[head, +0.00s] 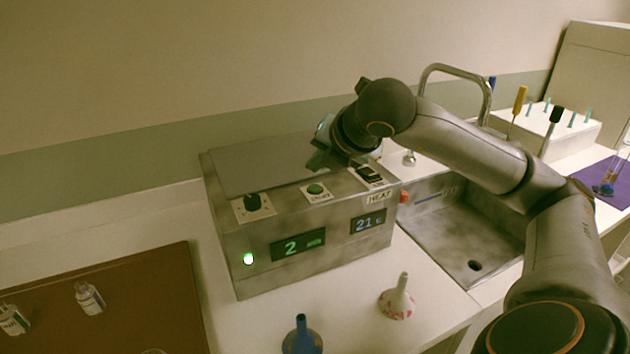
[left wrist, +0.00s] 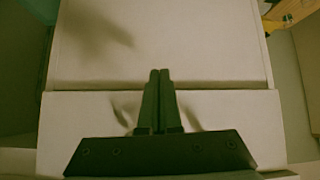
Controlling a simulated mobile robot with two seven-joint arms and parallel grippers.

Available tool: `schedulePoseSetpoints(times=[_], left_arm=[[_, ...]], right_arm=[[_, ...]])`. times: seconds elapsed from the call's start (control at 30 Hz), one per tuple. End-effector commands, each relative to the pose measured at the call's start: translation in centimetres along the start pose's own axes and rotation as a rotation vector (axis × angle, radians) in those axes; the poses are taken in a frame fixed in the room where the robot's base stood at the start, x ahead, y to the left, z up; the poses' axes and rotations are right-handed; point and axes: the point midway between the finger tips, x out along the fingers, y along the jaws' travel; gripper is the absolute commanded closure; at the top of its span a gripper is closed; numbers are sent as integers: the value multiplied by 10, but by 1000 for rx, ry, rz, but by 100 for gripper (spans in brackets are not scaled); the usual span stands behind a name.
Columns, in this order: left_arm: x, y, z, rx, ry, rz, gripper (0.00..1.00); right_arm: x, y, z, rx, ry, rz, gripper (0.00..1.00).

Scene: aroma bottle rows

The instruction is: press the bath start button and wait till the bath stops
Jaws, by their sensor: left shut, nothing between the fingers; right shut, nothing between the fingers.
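The bath (head: 262,240) is a grey metal box with a closed-looking flat top, standing on the counter. Its green start button (head: 315,190) sits on a white plate on the sloping panel, between a black knob (head: 253,202) and a black switch (head: 369,174) near the label HEAT. One display (head: 298,245) reads 2 in green, another (head: 368,222) reads 21. A green lamp (head: 248,259) is lit. My right gripper (head: 318,162) is shut and empty, just above and behind the green button; contact is not visible. My left gripper (left wrist: 159,78) is shut and empty over a pale surface.
A brown mat (head: 150,290) with small bottles lies at left. A sink (head: 470,245) with a tap is at right, partly behind my right arm. A white tool rack (head: 575,133) stands farther right.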

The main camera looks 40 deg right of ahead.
Motion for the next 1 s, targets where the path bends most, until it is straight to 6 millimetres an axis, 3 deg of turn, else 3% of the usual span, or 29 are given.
schedulePoseSetpoints(times=[0.3,1.0], left_arm=[[-18,1,-20,0,0,0,100],[-17,1,-19,0,0,0,100]], right_arm=[[-23,17,17,1,0,1,100],[-22,16,16,0,0,0,100]])
